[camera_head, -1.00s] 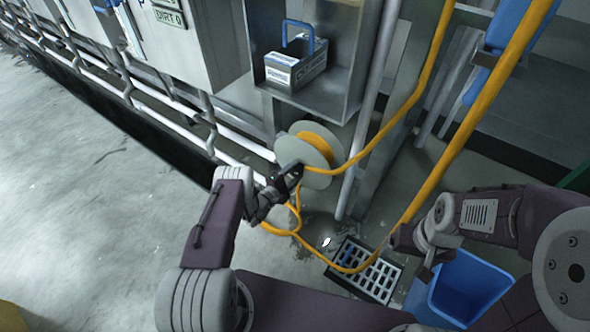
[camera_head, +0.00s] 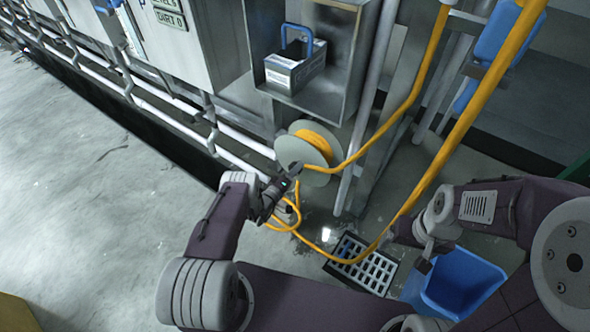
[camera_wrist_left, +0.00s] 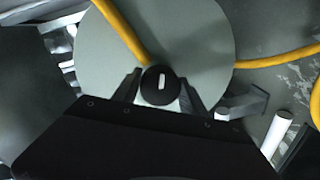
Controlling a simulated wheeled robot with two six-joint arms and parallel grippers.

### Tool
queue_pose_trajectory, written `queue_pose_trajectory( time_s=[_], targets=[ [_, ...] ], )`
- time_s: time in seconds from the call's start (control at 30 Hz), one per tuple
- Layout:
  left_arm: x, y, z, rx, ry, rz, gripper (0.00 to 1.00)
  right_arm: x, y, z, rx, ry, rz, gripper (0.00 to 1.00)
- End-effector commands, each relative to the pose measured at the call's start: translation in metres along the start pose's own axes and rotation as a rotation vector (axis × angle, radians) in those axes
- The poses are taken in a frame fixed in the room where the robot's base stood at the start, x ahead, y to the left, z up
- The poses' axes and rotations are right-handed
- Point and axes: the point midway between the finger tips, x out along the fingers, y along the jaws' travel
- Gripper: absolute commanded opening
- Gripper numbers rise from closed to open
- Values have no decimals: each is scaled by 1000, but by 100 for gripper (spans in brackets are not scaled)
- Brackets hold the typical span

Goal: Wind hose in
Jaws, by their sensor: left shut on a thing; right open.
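The hose reel (camera_head: 318,178) is a pale disc with yellow-orange hose (camera_head: 318,140) wound on its hub, low beneath the metal shelf. My left gripper (camera_head: 295,170) is at the reel's front face. The left wrist view shows its fingers (camera_wrist_left: 161,93) shut on a round black crank knob (camera_wrist_left: 161,85) in front of the pale disc (camera_wrist_left: 205,35). From the reel, hose runs up to the right, and a loose loop (camera_head: 330,256) lies on the floor and over the drain grate. My right gripper (camera_head: 426,264) is open and empty above the blue bin, partly hidden by its arm.
A drain grate (camera_head: 362,266) is set in the floor, with a blue bin (camera_head: 465,285) to its right. A box with a blue handle (camera_head: 295,70) sits on the shelf above the reel. White pipes (camera_head: 150,100) line the left wall.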

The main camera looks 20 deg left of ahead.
Motion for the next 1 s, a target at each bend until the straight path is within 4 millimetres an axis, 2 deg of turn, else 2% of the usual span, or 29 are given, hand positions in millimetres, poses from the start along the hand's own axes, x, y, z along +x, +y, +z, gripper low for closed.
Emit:
queue_pose_trajectory(
  time_s=[0.3, 0.73, 0.77, 0.8, 0.83, 1.0],
  targets=[
    [-1, -3, 2, 73, 4, -8, 10, -3, 0, 0, 0, 0, 0, 83],
    [-1, -3, 2, 79, 5, -8, 10, -3, 0, 0, 0, 0, 0, 83],
    [-1, -3, 2, 79, 5, -9, 53, -3, 0, 0, 0, 0, 0, 83],
    [-1, -3, 2, 79, 5, -8, 64, -3, 0, 0, 0, 0, 0, 83],
    [-1, -3, 2, 79, 5, -8, 71, -3, 0, 0, 0, 0, 0, 83],
    [-1, -2, 1, 80, 6, -5, 71, -3, 0, 0, 0, 0, 0, 83]
  ],
)
